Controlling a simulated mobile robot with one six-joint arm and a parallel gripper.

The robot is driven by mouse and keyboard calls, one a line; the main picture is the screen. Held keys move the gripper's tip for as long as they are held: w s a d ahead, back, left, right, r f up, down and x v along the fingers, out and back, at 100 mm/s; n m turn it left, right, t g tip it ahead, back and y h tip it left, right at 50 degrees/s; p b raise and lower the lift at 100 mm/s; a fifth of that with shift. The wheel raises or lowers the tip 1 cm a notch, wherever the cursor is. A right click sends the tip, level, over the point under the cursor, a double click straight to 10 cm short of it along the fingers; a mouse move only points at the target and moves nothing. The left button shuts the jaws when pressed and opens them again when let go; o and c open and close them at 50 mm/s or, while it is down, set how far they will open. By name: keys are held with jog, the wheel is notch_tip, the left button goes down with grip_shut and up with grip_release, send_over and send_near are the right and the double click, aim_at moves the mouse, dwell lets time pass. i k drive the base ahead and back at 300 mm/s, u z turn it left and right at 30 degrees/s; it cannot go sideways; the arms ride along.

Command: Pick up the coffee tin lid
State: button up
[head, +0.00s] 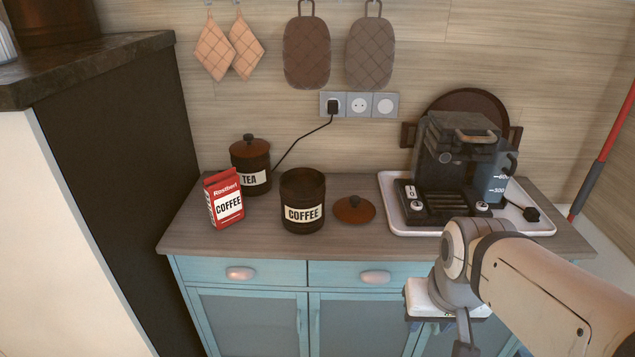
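The coffee tin lid (342,214) is a round reddish-brown disc with a small dark knob. It lies flat on the wooden counter, right of the dark coffee tin (302,190) and apart from it. The tin is upright, uncovered and labelled COFFEE. My gripper (465,346) is at the bottom of the head view, in front of the cabinet and to the lower right of the lid, not touching it. It is seen mostly from behind and cut by the frame edge, so its opening and anything between its fingers cannot be made out.
A red coffee packet (225,198) and a lidded tea tin (251,160) stand left of the coffee tin. Right of the lid, a coffee machine (455,150) stands on a white tray (400,222). The counter (260,240) is clear in front of the lid.

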aim_at(352, 209)
jog(key=i, duration=1)
jog(key=u, duration=0.05)
